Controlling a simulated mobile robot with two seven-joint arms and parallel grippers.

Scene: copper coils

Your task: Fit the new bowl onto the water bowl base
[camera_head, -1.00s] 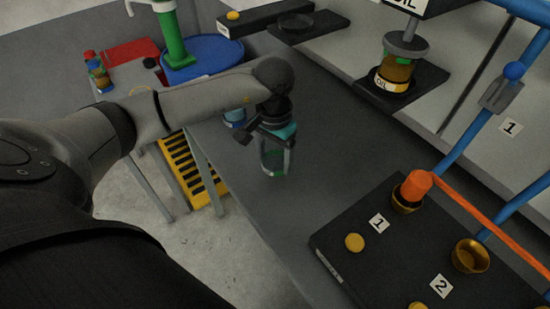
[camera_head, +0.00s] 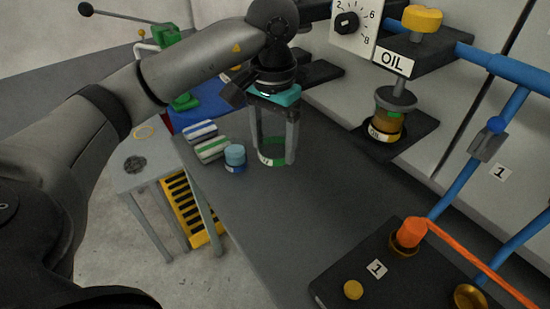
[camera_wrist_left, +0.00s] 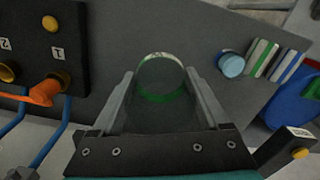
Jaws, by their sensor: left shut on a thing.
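The new bowl is a clear glass cup with a green band (camera_head: 272,158), held upright below my left gripper (camera_head: 273,150) in the head view. It also shows between the fingers in the left wrist view (camera_wrist_left: 161,95). My left gripper is shut on its sides, above the grey table. A black box with a yellow button and a small label (camera_wrist_left: 290,148) at the lower right of the wrist view appears to be the water unit. In the head view it is mostly hidden behind my gripper. Whether its base holds anything cannot be seen. My right gripper is not in view.
A blue cup (camera_head: 235,154) and striped blocks (camera_head: 206,140) lie left of the held bowl. The oil bowl (camera_head: 387,121) stands on its black base to the right. A black panel with an orange cap (camera_head: 410,233) is at front right. The grey table middle (camera_head: 290,205) is clear.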

